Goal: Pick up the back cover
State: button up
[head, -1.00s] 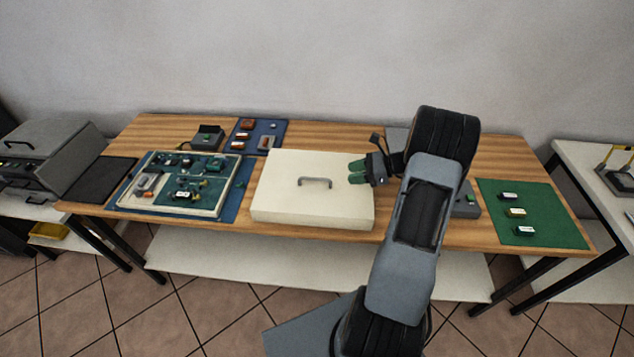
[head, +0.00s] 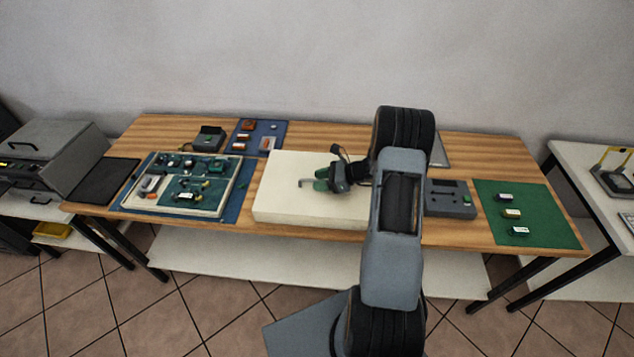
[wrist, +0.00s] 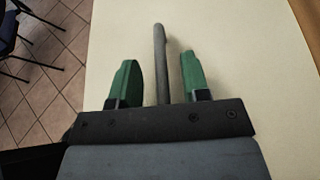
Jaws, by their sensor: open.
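The back cover (head: 285,205) is a cream, flat, box-like lid lying on the wooden table, left of my arm in the head view. It has a grey bar handle (head: 306,183) on top, partly hidden by my gripper. My gripper (head: 318,180) has green fingers and is over the cover at the handle. In the wrist view, the handle (wrist: 161,62) runs between the two open green fingers of my gripper (wrist: 158,80), with a gap on each side. The cream cover (wrist: 230,60) fills most of the background there.
An open cream tray (head: 222,212) with green boards and cables sits on a blue mat left of the cover. A grey block (head: 450,199) and a green mat (head: 525,225) with several small parts lie to the right. A small blue mat (head: 262,128) holds parts behind.

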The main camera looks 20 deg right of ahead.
grip_shut()
dwell(0.4)
dwell(0.4)
